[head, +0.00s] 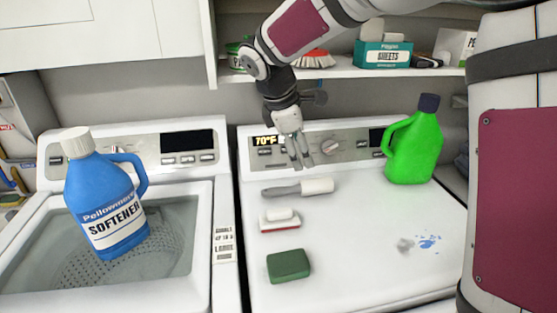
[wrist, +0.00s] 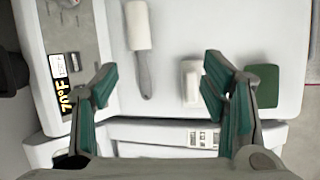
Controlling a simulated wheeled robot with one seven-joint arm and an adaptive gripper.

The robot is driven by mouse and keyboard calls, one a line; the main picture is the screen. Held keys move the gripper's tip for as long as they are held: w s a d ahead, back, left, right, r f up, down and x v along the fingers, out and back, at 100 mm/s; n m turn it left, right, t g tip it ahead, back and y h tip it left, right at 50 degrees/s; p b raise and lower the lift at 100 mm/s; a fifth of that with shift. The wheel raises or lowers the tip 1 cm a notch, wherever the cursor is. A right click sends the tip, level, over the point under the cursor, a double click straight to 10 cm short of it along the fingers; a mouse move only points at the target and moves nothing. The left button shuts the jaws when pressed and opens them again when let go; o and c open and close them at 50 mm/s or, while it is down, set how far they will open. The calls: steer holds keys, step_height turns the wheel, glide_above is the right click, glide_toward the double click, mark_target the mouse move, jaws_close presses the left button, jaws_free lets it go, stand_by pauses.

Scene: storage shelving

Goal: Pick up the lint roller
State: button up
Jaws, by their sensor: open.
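The lint roller (head: 300,188) lies on the white top of the right-hand machine, with its grey handle to the left and its white roll to the right. In the wrist view the lint roller (wrist: 140,40) lies between the lines of my two fingers, with the roll at the top and the handle toward me. My gripper (head: 299,163) is above and a little behind the roller in the head view, pointing down. In the wrist view my gripper (wrist: 160,90) is open, with its green pads wide apart and nothing between them.
A white-and-red brush (head: 280,220) and a green sponge (head: 289,265) lie in front of the roller. A green jug (head: 413,145) stands at the right, near a blue spill (head: 428,241). A blue softener bottle (head: 105,200) is over the left washer. A shelf (head: 340,73) hangs behind.

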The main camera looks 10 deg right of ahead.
steer(key=w+a+f+n, duration=0.2)
steer(key=w+f+n, duration=0.1)
steer(key=w+f, duration=0.35)
glide_above(299, 187)
steer(key=a, duration=0.2)
steer(key=shift+n, duration=0.3)
steer(key=f, duration=0.5)
steer(key=s+f, duration=0.1)
steer(key=f, duration=0.1)
steer(key=shift+f, duration=0.4)
steer(key=shift+p+x, duration=0.8)
steer(key=shift+x, duration=1.85)
steer(key=shift+s, duration=0.2)
steer(key=c, duration=1.2)
